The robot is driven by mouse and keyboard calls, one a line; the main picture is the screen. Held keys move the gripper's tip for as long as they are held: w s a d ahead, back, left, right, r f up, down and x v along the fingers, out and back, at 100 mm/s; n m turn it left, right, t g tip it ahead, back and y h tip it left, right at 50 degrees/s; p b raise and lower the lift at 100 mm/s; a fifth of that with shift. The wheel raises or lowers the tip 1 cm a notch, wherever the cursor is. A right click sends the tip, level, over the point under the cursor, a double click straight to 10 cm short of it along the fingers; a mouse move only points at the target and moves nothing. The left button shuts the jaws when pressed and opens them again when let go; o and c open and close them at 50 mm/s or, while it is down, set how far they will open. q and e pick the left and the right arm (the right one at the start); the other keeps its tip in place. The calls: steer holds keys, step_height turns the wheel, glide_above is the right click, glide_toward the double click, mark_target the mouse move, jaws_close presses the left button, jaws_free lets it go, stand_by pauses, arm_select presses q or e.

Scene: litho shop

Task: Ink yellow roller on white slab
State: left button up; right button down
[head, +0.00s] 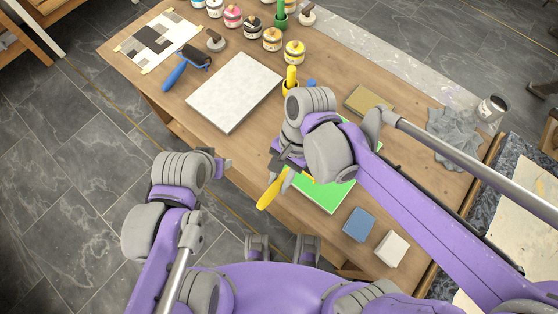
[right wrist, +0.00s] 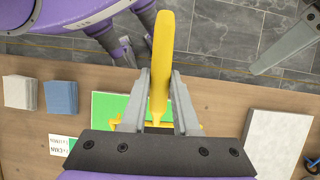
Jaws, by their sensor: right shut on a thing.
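The yellow roller (head: 268,194) is held by its handle in my right gripper (head: 287,176), over the front edge of the bench near the green slab (head: 325,198). In the right wrist view the yellow handle (right wrist: 163,55) stands between both fingers of my right gripper (right wrist: 162,95); the roll end is mostly hidden by the gripper body. The white slab (head: 232,95) lies flat on the bench, left of and behind my right gripper; it also shows in the right wrist view (right wrist: 275,148). My left gripper (head: 224,163) is near the bench's front edge, away from the slab; its finger gap is unclear.
A blue-handled roller (head: 180,72) lies left of the white slab. Several ink jars, including a yellow one (head: 294,52), stand along the back. An upright yellow handle (head: 291,76) stands right of the slab.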

steer(key=shift+s+a+f+m, duration=0.15)
steer(key=shift+s+a+m, duration=0.15)
steer(key=shift+s, duration=0.35)
steer(key=shift+s+f+b, duration=0.1)
steer(key=shift+f+b, duration=0.25)
step_height(320, 180, down, 4)
steer(key=b, duration=0.4)
steer(key=w+d, duration=0.4)
steer(key=w, duration=0.2)
steer(key=w+d, duration=0.5)
steer(key=w, duration=0.2)
steer(key=w+d, duration=0.4)
steer(key=w, duration=0.2)
steer(key=shift+w+d+f, duration=0.2)
steer(key=shift+w, duration=0.1)
arm_select(q)
steer(key=f, duration=0.6)
steer(key=shift+s+b, duration=0.3)
arm_select(e)
steer(key=shift+s+f, duration=0.1)
steer(key=shift+f, duration=0.05)
arm_select(q)
steer(key=shift+f+b, duration=0.45)
arm_select(e)
steer(key=shift+f, duration=0.7)
steer(key=shift+a, duration=0.1)
